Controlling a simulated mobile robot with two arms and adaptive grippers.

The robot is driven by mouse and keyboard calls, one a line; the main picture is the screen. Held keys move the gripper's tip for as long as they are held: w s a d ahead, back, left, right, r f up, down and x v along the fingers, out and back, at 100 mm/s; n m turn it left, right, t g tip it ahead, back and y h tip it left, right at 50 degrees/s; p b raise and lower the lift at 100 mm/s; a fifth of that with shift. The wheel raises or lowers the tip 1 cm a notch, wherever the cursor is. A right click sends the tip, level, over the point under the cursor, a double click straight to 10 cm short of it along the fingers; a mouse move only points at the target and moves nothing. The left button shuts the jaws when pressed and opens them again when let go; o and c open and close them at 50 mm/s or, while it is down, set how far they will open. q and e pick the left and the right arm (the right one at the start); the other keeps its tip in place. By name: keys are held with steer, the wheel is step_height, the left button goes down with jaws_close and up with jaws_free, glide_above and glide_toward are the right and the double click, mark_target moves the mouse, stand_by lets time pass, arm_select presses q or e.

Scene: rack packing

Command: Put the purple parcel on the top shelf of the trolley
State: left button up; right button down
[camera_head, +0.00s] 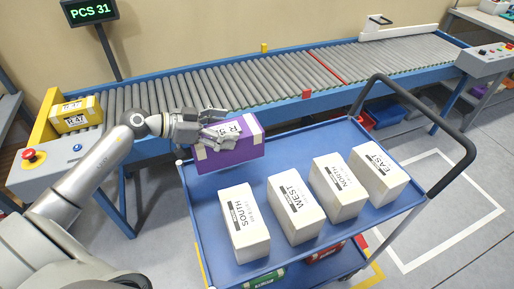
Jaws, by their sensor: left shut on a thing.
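The purple parcel (231,153) has a white label on top and pale tape patches. It is over the far left edge of the blue trolley's top shelf (282,192); I cannot tell whether it touches the shelf. My left gripper (228,137) is shut on the purple parcel at its upper left side. The parcel hides part of the shelf's far edge. My right gripper is not in view.
White boxes marked SOUTH (244,224), WEST (295,207), NORTH (339,188) and EAST (377,172) stand on the top shelf. A roller conveyor (270,82) runs behind, with a yellow parcel (75,114) at its left end. The trolley's dark handle (428,110) rises at right.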

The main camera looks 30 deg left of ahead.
mark_target(236, 127)
arm_select(q)
steer(key=x, duration=0.3)
steer(key=shift+w+d, duration=0.15)
steer(key=shift+w, duration=0.2)
steer(key=w+f, duration=0.1)
steer(key=w+d+f, duration=0.1)
steer(key=f, duration=0.1)
steer(key=w+d+f, duration=0.1)
steer(key=f, duration=0.1)
steer(key=shift+w+d+f, duration=0.15)
steer(key=shift+d, duration=0.05)
steer(key=shift+w+d+f, duration=0.1)
steer(key=shift+w+f, duration=0.05)
steer(key=shift+f, duration=0.85)
steer(key=shift+w+d+f, duration=0.1)
steer(key=shift+f, duration=0.85)
steer(key=o, duration=1.8)
steer(key=shift+s+f, duration=0.1)
steer(key=shift+f, duration=0.05)
steer(key=shift+o, duration=0.2)
steer(key=v, duration=1.2)
steer(key=shift+d+r+b, duration=0.1)
steer(key=shift+r+b, duration=0.1)
steer(key=shift+b, duration=0.1)
